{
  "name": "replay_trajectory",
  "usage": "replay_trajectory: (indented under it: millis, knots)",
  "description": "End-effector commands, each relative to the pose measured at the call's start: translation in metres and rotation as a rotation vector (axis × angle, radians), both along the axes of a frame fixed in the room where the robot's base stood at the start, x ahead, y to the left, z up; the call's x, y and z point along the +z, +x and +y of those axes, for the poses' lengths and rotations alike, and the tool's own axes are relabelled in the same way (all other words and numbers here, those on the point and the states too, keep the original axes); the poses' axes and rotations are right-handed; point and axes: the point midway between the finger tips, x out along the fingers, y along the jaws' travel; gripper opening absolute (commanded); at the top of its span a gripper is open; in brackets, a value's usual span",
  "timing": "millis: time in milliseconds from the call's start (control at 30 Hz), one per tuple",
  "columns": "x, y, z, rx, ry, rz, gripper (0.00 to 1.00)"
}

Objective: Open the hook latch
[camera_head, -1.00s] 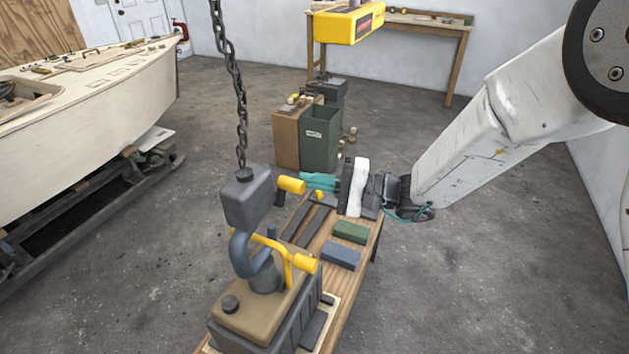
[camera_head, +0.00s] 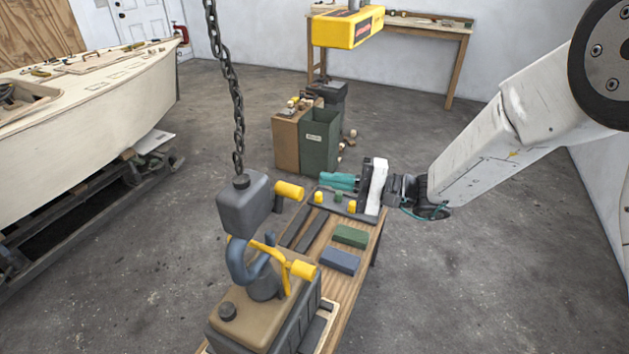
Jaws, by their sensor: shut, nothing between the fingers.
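A grey hook block (camera_head: 243,206) hangs on a chain, with a blue-grey hook (camera_head: 240,262) below it. A yellow bar (camera_head: 285,257) with a fat yellow end (camera_head: 303,270) lies by the hook's mouth; I cannot tell whether the latch is open. A yellow knob (camera_head: 289,190) sticks out from the block's right side. My gripper (camera_head: 324,180), with teal fingers, is right of the knob, apart from it and pointing left. It is shut and empty. The hook sits at the top of a tan-topped case (camera_head: 250,312); their contact is partly hidden.
The wooden bench (camera_head: 345,290) under the case holds a green block (camera_head: 350,236), a blue block (camera_head: 340,260) and a dark tray (camera_head: 330,205) with yellow and green pegs. The chain (camera_head: 232,100) rises above the block. A boat hull (camera_head: 90,105) stands left. Floor on the right is clear.

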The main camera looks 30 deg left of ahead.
Motion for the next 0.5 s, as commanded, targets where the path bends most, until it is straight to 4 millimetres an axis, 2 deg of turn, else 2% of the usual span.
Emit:
replay_trajectory:
  millis: [100,300,500]
  knots:
    - [0.0,0.007,-0.025,0.001,0.001,-0.001,0.0]
    - [-0.001,0.015,-0.054,0.006,0.002,-0.002,0.0]
    - [-0.002,0.018,-0.068,0.008,0.002,-0.001,0.0]
